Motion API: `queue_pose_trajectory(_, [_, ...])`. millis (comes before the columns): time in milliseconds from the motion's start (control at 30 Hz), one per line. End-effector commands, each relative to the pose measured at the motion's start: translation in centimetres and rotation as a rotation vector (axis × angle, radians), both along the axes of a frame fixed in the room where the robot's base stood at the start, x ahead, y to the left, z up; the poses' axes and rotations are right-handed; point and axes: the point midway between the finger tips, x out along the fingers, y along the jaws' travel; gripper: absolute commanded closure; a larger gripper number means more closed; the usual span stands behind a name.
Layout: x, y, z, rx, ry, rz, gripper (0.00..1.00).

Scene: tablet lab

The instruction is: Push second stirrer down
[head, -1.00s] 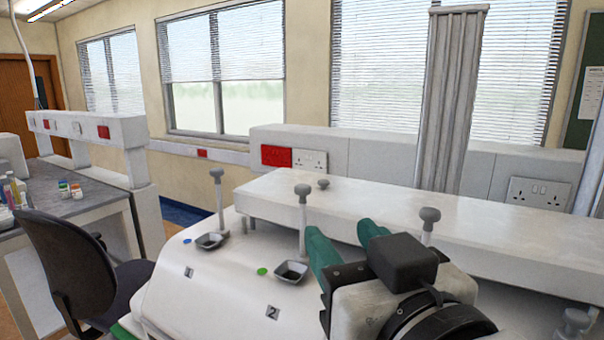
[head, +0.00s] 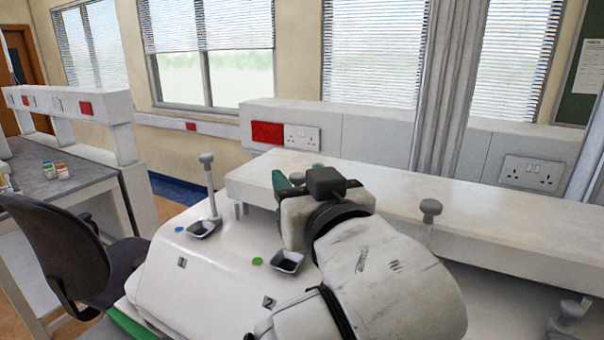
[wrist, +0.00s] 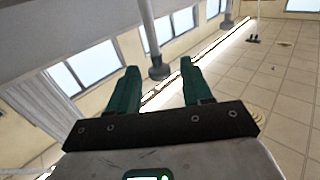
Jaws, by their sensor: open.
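My gripper (head: 297,172) is over the white machine (head: 205,285), above and behind the small dark tray (head: 287,263) by the label 2 and green dot. Its green fingers are apart. In the wrist view, a stirrer (wrist: 158,72) with a round grey knob and pale rod shows in the gap between the fingers; it appears untouched. In the head view my gripper and wrist hide the second stirrer. The first stirrer (head: 208,185) stands tall behind the tray (head: 202,229) near label 1. Another stirrer (head: 431,208) stands upright right of my arm.
Another grey knob fixture (head: 570,315) is at lower right. A dark chair (head: 55,245) and a side bench (head: 60,165) are at left.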

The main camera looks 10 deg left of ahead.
Motion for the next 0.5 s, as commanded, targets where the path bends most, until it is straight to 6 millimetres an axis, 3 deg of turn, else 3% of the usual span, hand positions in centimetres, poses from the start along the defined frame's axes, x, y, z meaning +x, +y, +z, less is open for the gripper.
queue_pose_trajectory(333, [0.34, 0.14, 0.01, 0.0, -0.001, 0.0, 0.51])
queue_pose_trajectory(500, [0.33, 0.13, 0.0, 0.0, -0.001, 0.0, 0.67])
